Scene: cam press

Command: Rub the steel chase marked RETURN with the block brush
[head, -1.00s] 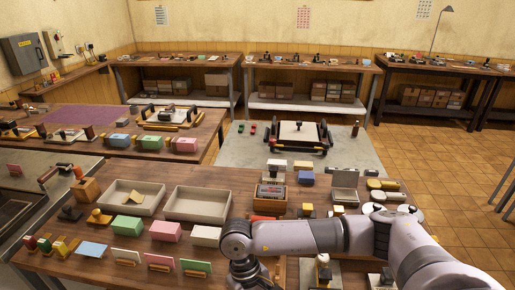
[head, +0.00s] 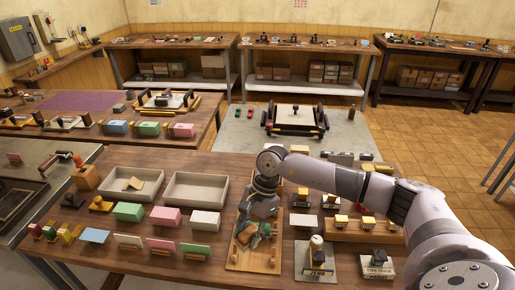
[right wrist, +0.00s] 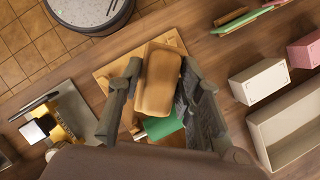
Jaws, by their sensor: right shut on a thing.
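My right gripper (head: 258,228) is over a wooden tray (head: 262,262) near the front of the table. In the right wrist view its fingers (right wrist: 150,95) are on either side of a tan wooden block (right wrist: 159,80), which looks like the block brush, and are shut on it. Bristles are not visible. A green piece (right wrist: 162,127) shows beside the block, over or in the tray. I cannot make out the word RETURN on any object, so I cannot single out that steel chase; my right arm covers part of the table. My left gripper is not in view.
Two pale trays (head: 196,187) stand left of my gripper, with pink, green and white blocks in front of them. A plate marked ZERO (head: 316,272) and a block labelled TYPE CHASE (head: 379,266) lie to the right. A press-like frame (head: 295,122) stands behind.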

